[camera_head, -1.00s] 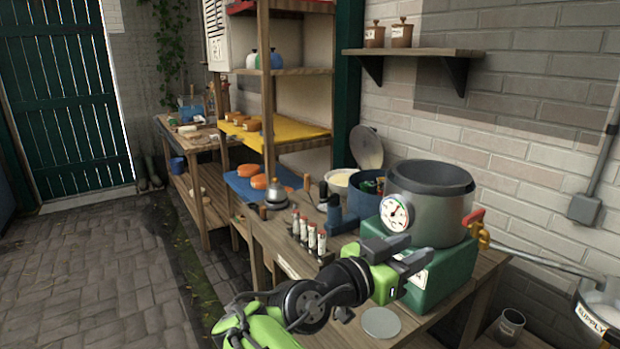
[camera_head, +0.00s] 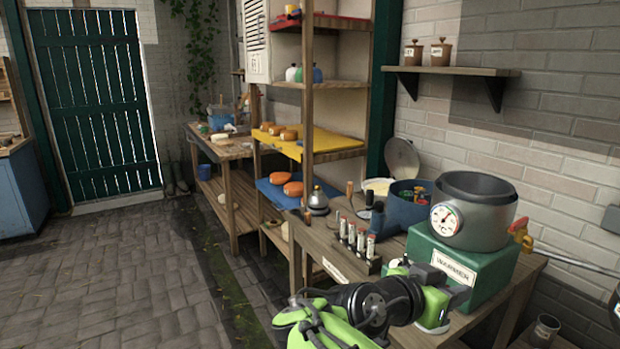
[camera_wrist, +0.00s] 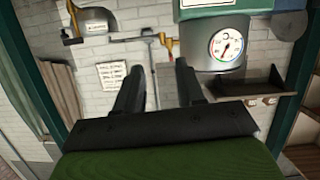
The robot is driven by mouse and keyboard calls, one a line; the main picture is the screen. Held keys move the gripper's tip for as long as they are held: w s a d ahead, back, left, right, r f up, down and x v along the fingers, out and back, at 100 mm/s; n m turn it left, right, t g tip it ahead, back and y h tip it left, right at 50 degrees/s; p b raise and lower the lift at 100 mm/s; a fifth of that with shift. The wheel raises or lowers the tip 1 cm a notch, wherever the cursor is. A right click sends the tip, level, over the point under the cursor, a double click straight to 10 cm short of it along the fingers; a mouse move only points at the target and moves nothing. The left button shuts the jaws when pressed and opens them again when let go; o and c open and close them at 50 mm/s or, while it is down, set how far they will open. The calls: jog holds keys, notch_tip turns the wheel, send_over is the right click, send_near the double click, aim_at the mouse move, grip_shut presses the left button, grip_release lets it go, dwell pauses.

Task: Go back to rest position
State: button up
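My gripper (camera_head: 440,280) is in front of the green warmer box (camera_head: 462,272), over the near part of the workbench. In the wrist view my gripper's two dark fingers (camera_wrist: 158,88) stand well apart with nothing between them. That view is turned upside down. The grey pot with its dial (camera_head: 475,212) sits on the green box, and the dial (camera_wrist: 227,44) also shows in the wrist view, to the right of the fingers. In the head view the fingertips are partly lost against the box.
The workbench (camera_head: 322,248) holds a rack of several vials (camera_head: 357,240), a bell (camera_head: 317,200) and a blue tub (camera_head: 402,208). A shelf unit with orange cheeses (camera_head: 288,135) stands behind. A wall shelf (camera_head: 450,71) holds two jars. The paved floor (camera_head: 110,270) at left is clear.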

jog(key=s+d+n+g+y+p, duration=0.2)
jog(key=s+n+y+p, duration=0.1)
jog(key=s+y+p, duration=0.35)
jog(key=s+a+r+n+y+p, duration=0.2)
jog(key=s+a+n+y+p, duration=0.1)
jog(key=s, duration=0.5)
jog(key=s+a+r+n+y+p, duration=0.3)
jog(key=s+a+n+p, duration=0.1)
jog(key=s, duration=0.4)
jog(key=shift+a+n, duration=0.6)
jog(key=shift+a, duration=0.65)
